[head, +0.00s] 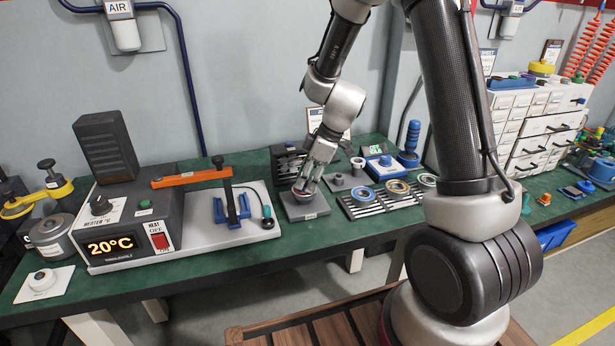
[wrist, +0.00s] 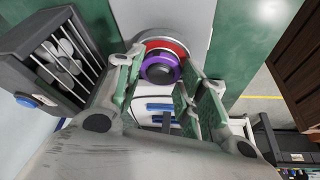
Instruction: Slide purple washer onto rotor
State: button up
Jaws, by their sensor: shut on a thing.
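The purple washer (wrist: 174,64) sits between the two fingertips of my gripper (wrist: 161,72) in the wrist view, and my gripper is shut on it. Behind the washer show a red ring (wrist: 170,44) and a silvery rim, which I take for the rotor; the washer overlaps them in that view. In the head view my gripper (head: 305,184) points down over a small grey block (head: 306,210) on the bench. The fingers hide much of the washer there. I cannot tell whether the washer touches the rotor.
A slatted rack (head: 360,209) with several rings stands just right of the block. A heater unit (head: 130,232) with an orange-handled press (head: 192,178) is to the left. A dark slotted box (head: 283,160) stands behind the block. The green bench (head: 240,258) is clear in front.

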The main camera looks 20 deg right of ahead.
jog(key=shift+f, duration=0.2)
jog(key=o, duration=1.1)
jog(key=shift+r, duration=2.5)
